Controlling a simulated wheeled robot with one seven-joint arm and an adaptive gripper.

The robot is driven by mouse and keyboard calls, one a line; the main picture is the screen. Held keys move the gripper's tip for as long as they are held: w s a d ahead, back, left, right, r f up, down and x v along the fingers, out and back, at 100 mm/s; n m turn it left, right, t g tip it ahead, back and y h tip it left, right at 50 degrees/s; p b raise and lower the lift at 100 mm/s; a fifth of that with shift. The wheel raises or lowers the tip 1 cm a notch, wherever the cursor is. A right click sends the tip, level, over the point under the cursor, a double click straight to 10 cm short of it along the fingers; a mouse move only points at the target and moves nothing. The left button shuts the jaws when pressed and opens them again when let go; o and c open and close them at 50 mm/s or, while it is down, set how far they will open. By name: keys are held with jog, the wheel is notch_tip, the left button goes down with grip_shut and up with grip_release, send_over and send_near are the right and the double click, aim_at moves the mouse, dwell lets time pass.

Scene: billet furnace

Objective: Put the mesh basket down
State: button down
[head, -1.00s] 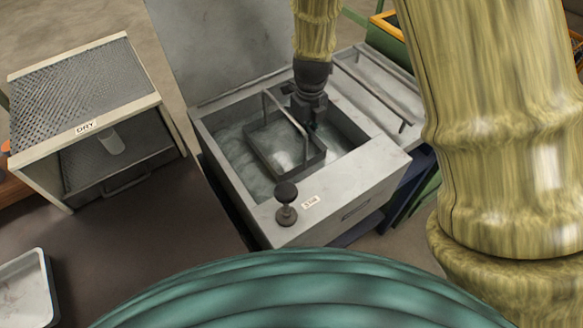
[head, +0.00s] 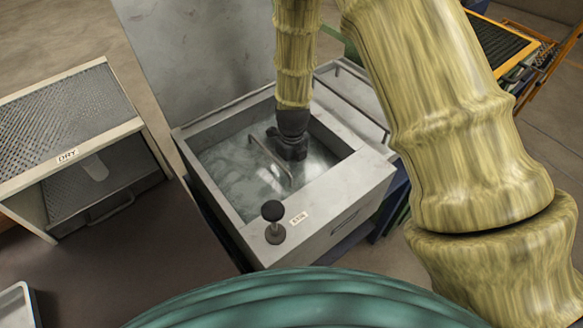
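The mesh basket sits low in the square grey tank (head: 325,198), under murky liquid. Its raised bar handle (head: 270,162) still shows above the surface, while the frame and mesh below are hidden by the liquid. My gripper (head: 287,153) is dark and reaches down into the tank from above, right at the handle. It looks shut on the handle, though its fingertips are partly hidden and blend with its dark body.
The tank's lid (head: 200,55) stands open behind it. A black knob (head: 273,212) rises from the front rim, near a small label (head: 299,219). A rack marked DRY (head: 67,155) stands left, with a pale tray (head: 15,305) at lower left.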

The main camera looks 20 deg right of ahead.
jog(key=shift+f, duration=0.1)
jog(key=c, duration=1.6)
grip_release()
jog(key=shift+c, duration=0.2)
notch_tip(320, 180, up, 12)
jog(key=shift+d, duration=0.1)
